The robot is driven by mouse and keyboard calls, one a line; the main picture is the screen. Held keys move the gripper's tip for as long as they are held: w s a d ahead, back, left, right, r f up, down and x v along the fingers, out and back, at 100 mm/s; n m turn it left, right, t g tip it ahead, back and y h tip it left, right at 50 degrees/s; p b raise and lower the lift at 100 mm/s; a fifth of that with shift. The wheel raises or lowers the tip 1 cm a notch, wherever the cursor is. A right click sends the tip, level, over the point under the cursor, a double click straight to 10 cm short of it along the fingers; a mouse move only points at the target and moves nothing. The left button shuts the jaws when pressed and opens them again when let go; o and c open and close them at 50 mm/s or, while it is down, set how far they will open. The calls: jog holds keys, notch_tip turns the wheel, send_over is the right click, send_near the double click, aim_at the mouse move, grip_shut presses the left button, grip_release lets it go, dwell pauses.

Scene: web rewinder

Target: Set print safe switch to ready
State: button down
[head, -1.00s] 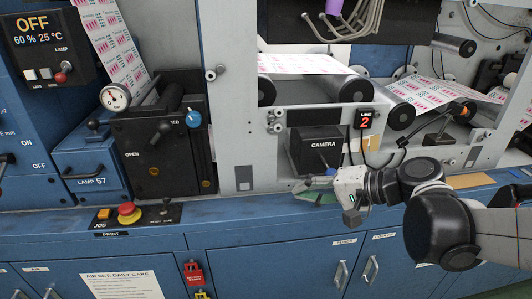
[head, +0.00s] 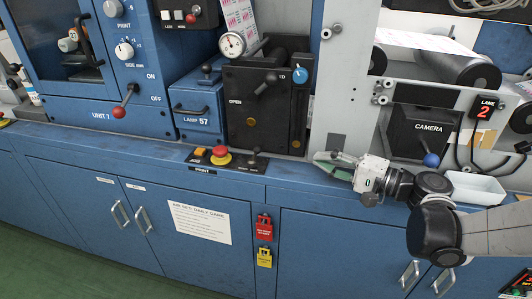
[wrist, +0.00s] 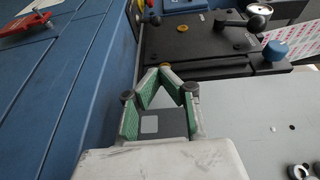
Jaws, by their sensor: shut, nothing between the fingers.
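The print panel (head: 228,161) is a small black plate on the blue ledge, marked PRINT below. At its right end is a small dark lever switch (head: 255,152), which I take as the print safe switch; its lettering is too small to read, so its setting is unclear. My gripper (head: 320,162), with green finger pads, is over the ledge to the right of the panel, apart from the switch. It is shut and empty. In the wrist view my gripper (wrist: 163,72) points toward the black machine block; I cannot make out the switch there.
A red mushroom button (head: 221,154) and an orange button (head: 200,151) share the panel. The black block (head: 262,112) with knobs rises behind it. A grey upright (head: 345,90) stands behind my gripper. The camera box (head: 425,130) is right. The ledge between panel and gripper is clear.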

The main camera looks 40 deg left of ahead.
jog(key=shift+a, duration=0.15)
jog(key=b, duration=0.2)
send_near(255, 154)
jog(key=w+a, duration=0.2)
jog(key=w, duration=0.1)
jog(key=w+a+r, duration=0.1)
jog(key=shift+w+a, duration=0.15)
jog(key=shift+w, duration=0.25)
jog(key=shift+s+a+b, duration=0.65)
jog(key=shift+s+a, duration=0.45)
jog(key=shift+a, duration=0.1)
jog(key=shift+s+a, duration=0.3)
jog(key=shift+w+r, duration=0.1)
